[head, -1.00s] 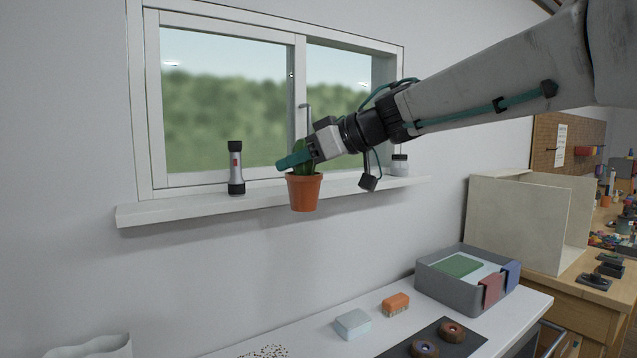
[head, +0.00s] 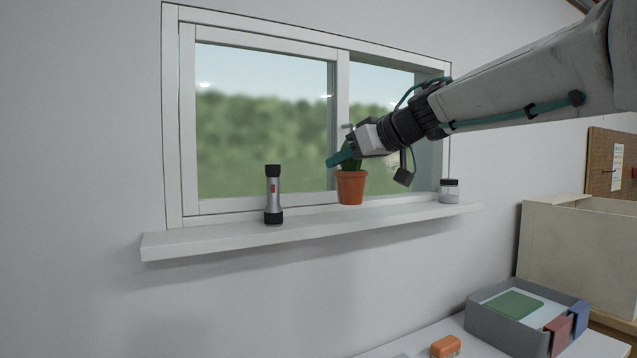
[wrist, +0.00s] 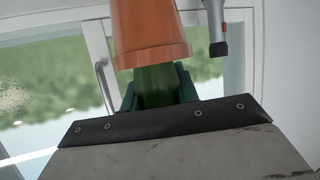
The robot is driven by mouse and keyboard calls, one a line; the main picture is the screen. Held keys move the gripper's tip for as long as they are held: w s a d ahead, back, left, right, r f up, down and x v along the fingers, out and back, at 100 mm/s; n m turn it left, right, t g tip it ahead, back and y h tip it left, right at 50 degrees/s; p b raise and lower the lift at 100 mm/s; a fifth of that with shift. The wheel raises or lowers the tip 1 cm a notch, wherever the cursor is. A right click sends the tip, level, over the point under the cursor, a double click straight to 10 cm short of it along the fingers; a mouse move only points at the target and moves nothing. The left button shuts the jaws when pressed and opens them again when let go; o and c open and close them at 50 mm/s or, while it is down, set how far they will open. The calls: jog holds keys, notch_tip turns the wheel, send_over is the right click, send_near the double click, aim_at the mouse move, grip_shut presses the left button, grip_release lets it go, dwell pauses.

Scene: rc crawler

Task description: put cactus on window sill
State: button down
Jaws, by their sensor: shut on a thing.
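The cactus is a green plant (head: 351,163) in a terracotta pot (head: 351,188). My gripper (head: 341,158) is shut on the green cactus above the pot rim. In the head view the pot is upright, with its base over or at the white window sill (head: 235,233); I cannot tell whether it touches. The wrist view shows the pot (wrist: 150,28) and the green stem (wrist: 155,85) between my teal fingers. The stem is partly hidden by the fingers in the head view.
A silver and black flashlight (head: 273,195) stands on the sill left of the pot. A small jar (head: 449,191) stands at the sill's right end. The sill is clear between them, apart from the pot. A grey bin (head: 500,322) sits on the counter below.

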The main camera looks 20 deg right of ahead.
jog(key=shift+w+f, duration=0.7)
jog(key=shift+w, duration=0.6)
jog(key=shift+w+f, duration=0.7)
jog(key=shift+w, duration=0.55)
jog(key=shift+w+f, duration=0.7)
jog(key=shift+w, duration=0.6)
jog(key=shift+f, duration=0.1)
jog(key=c, duration=1.1)
grip_release()
jog(key=shift+f, duration=0.1)
jog(key=shift+o, duration=0.2)
jog(key=shift+r, duration=0.25)
jog(key=v, duration=1.2)
